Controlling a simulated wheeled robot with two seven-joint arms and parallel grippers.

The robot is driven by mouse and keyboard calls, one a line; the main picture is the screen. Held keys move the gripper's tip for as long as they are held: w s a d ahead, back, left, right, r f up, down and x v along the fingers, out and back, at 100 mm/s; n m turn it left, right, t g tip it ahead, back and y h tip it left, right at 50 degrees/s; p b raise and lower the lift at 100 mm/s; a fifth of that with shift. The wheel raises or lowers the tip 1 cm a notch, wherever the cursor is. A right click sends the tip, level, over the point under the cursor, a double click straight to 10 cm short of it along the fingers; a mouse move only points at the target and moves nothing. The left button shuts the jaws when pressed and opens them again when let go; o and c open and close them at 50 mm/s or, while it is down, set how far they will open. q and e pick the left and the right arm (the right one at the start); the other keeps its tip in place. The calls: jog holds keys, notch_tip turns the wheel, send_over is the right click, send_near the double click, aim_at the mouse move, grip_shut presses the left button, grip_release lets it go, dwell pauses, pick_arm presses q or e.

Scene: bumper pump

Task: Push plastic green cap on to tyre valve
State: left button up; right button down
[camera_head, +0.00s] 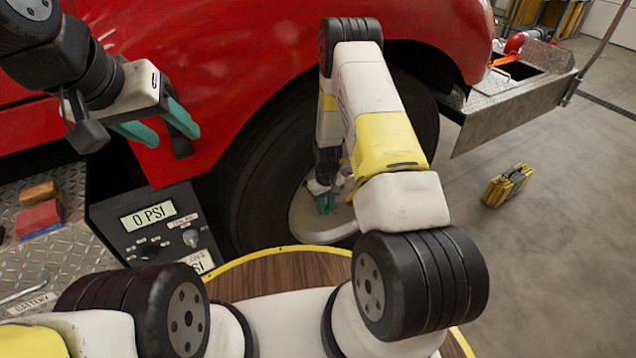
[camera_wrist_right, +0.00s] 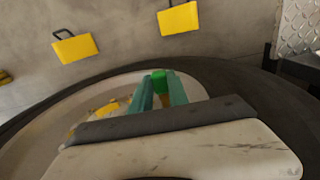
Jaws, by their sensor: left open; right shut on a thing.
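The green cap (camera_wrist_right: 160,80) is between the teal fingertips of my right gripper (camera_wrist_right: 160,88) in the right wrist view, and the gripper is shut on it. In the head view my right gripper (camera_head: 326,203) is in front of the wheel's pale hub (camera_head: 310,222). The wheel's black tyre (camera_head: 262,190) stands under the red vehicle's arch. The tyre valve cannot be made out, so I cannot tell whether the cap touches it. My left gripper (camera_head: 160,130) is open and empty in front of the red bodywork at upper left.
A control box reading 0 PSI (camera_head: 148,213) stands left of the tyre. A metal bumper (camera_head: 520,105) juts out behind.

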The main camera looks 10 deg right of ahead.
jog(key=c, duration=1.2)
grip_release()
notch_tip(320, 180, up, 8)
jog(key=shift+w+r, duration=0.1)
jog(key=s+r+m+t+y, duration=0.1)
jog(key=s+r+m+t, duration=0.2)
jog(key=r, duration=2.4)
jog(key=s+r+t, duration=0.1)
jog(key=s+r, duration=0.4)
jog(key=s, duration=0.2)
jog(key=s+a+r+t, duration=0.1)
jog(key=s+r, duration=0.4)
jog(key=s, duration=0.3)
jog(key=s+r+t+y, duration=0.1)
jog(key=s+r, duration=0.5)
jog(key=s, duration=0.1)
jog(key=shift+s+a, duration=0.35)
jog(key=shift+a, duration=0.05)
